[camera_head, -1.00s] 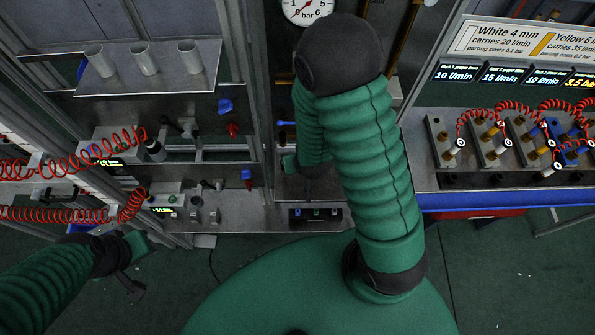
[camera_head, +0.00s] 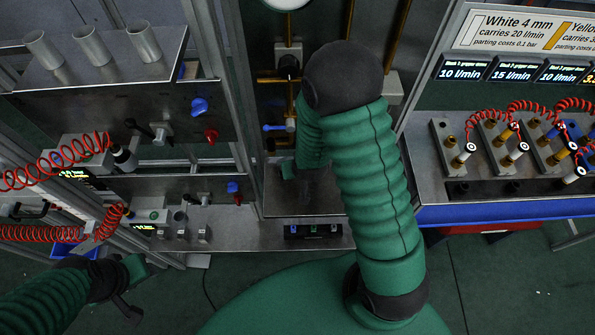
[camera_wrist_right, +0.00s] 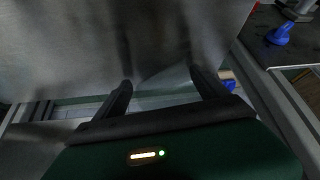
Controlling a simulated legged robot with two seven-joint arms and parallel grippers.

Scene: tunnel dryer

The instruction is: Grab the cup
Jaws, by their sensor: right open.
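Three plain grey metal cups (camera_head: 92,45) stand in a row on a metal shelf (camera_head: 165,68) at the upper left of the head view. Which of them is the cup meant cannot be told. My right gripper (camera_head: 288,170) is over a metal plate, right of and below the cups, and apart from them. In the right wrist view my right gripper (camera_wrist_right: 160,80) has its two dark fingers spread, with nothing between them. No cup shows there. My left gripper (camera_head: 135,290) hangs at the lower left, over the floor; its jaw gap is unclear.
Red coiled hoses (camera_head: 60,160) and metal posts stand at the left. Blue (camera_head: 199,107) and red (camera_head: 211,135) knobs stick out below the shelf. A bench of hose blocks (camera_head: 500,150) is at the right. In the wrist view a metal panel (camera_wrist_right: 130,35) fills the top.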

